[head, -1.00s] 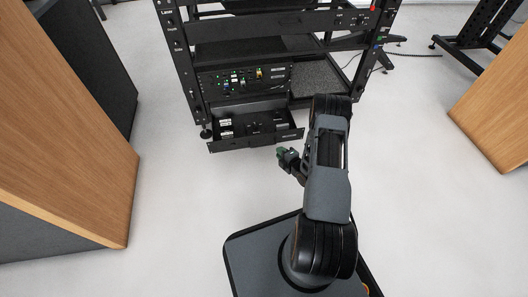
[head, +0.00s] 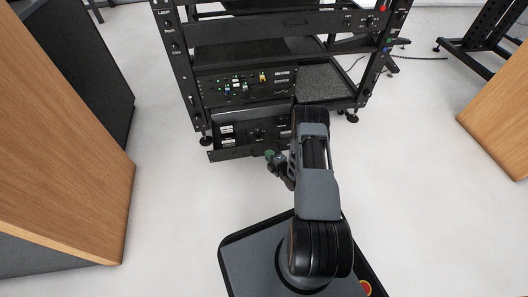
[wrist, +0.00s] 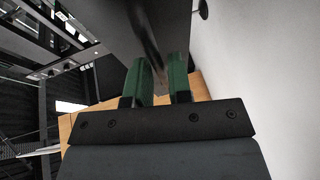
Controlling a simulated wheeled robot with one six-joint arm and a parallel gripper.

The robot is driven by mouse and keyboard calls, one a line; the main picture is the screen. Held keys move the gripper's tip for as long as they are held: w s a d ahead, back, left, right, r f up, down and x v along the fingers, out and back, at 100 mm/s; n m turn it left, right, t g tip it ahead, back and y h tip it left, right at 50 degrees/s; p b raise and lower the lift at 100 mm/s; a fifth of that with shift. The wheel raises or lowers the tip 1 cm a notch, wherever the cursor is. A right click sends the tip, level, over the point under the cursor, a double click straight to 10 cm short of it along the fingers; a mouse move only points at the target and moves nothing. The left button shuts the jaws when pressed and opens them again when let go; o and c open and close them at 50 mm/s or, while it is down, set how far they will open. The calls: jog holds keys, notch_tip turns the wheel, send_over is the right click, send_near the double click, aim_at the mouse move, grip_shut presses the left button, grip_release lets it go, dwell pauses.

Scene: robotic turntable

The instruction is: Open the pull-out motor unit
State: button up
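The pull-out motor unit (head: 232,153) is a black drawer low in the rack. In the head view it stands out from the rack, with its inside partly visible from above. My gripper (head: 271,156) is low in front of the drawer's right part; my arm hides the drawer's right end. In the wrist view, the two green fingertips of my gripper (wrist: 160,75) are apart. A dark grey panel, seemingly the drawer front, lies close beyond and between them. I cannot tell whether the fingers touch it.
The black rack (head: 190,75) holds a control panel (head: 245,88) with small lights above the drawer. A wood-sided cabinet (head: 75,150) stands at the left and another wooden block (head: 500,120) at the right.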

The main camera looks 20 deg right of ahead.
jog(key=shift+x, duration=0.8)
jog(key=shift+c, duration=0.3)
grip_shut()
